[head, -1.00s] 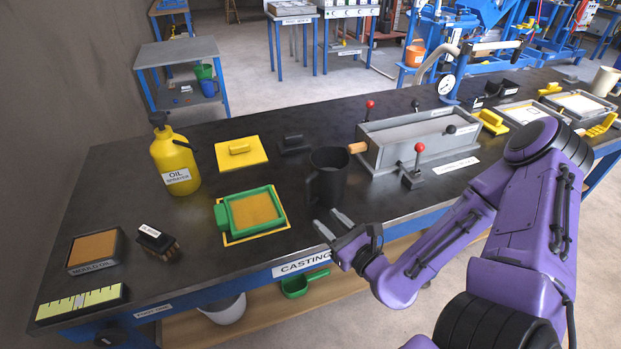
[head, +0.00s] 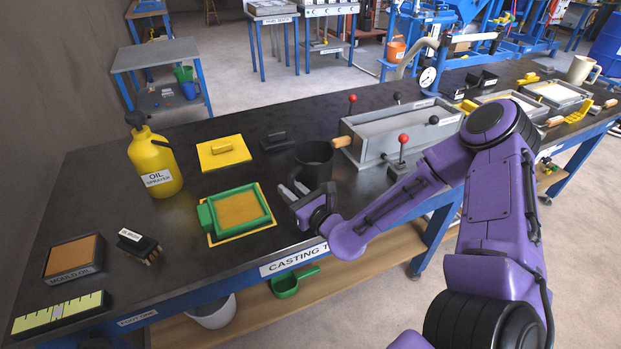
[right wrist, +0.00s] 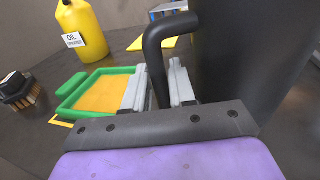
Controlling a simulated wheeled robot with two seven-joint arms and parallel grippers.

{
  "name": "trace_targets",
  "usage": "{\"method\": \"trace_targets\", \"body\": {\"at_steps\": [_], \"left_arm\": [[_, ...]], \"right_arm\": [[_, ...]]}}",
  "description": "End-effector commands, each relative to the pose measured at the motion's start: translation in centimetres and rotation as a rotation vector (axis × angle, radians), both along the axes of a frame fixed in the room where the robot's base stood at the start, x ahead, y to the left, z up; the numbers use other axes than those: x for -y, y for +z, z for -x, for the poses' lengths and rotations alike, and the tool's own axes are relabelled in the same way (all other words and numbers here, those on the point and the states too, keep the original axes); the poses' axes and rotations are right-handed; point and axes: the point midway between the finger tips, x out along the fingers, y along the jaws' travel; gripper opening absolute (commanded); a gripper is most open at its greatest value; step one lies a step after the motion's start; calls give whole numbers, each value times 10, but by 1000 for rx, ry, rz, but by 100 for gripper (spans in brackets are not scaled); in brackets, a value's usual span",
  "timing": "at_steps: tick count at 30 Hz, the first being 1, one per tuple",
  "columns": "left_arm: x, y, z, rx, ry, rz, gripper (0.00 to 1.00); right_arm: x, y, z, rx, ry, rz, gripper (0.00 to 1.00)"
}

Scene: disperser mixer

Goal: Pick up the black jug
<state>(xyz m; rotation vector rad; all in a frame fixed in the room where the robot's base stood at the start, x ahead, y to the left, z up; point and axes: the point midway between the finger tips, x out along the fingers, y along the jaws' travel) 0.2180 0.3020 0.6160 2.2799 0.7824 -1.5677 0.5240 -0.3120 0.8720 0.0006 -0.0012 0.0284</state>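The black jug (head: 315,165) stands upright on the dark bench top in the head view. In the right wrist view its body (right wrist: 245,60) fills the right side, and its curved handle (right wrist: 156,52) comes down toward my fingers. My right gripper (head: 293,191) is at the near-left side of the jug. In the right wrist view its two grey fingers (right wrist: 160,88) are apart, with the lower handle between them. A small gap shows beside the handle, so the fingers do not look closed on it. My left gripper is out of view.
A green-framed mould (head: 238,210) lies left of my right gripper. Behind are a yellow float (head: 223,152) and a black one (head: 278,141). A grey metal box (head: 390,135) with red-knobbed levers stands right of the jug. The yellow oil sprayer (head: 153,165) stands farther left.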

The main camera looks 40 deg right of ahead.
Motion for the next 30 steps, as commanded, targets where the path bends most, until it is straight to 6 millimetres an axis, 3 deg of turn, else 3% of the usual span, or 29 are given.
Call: {"method": "trace_targets", "body": {"at_steps": [1, 2, 30], "left_arm": [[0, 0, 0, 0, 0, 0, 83], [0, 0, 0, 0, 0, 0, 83], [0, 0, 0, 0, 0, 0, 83]], "right_arm": [[0, 0, 0, 0, 0, 0, 8], [0, 0, 0, 0, 0, 0, 0], [0, -1, 1, -2, -1, 1, 0]]}}
